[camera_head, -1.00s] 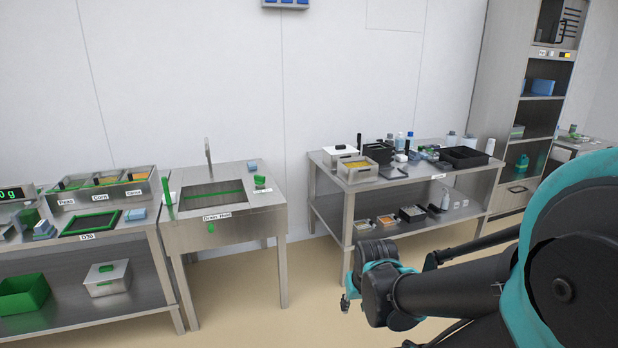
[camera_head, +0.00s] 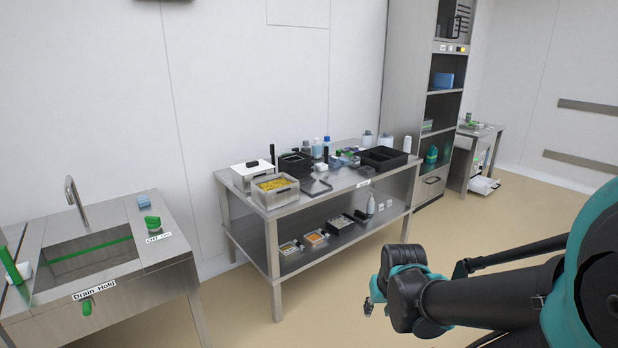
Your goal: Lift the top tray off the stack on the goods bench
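A steel bench (camera_head: 300,201) with goods on it stands in the middle of the view; I cannot read its label for certain. A black tray (camera_head: 383,158) lies at the right end of its top and may be the stack; separate layers cannot be made out. A smaller dark container (camera_head: 294,163) stands near the back, left of centre. My gripper (camera_head: 369,308) hangs in front of the bench, over the floor and apart from the trays. It is small and partly behind the arm, so its opening does not show.
A steel bin with yellow contents (camera_head: 276,191) and a white-topped box (camera_head: 252,175) sit at the bench's left end. Bottles (camera_head: 326,147) stand at the back. The lower shelf holds small trays. A sink (camera_head: 95,250) is at left, a tall cabinet (camera_head: 402,90) behind right. Floor in front is clear.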

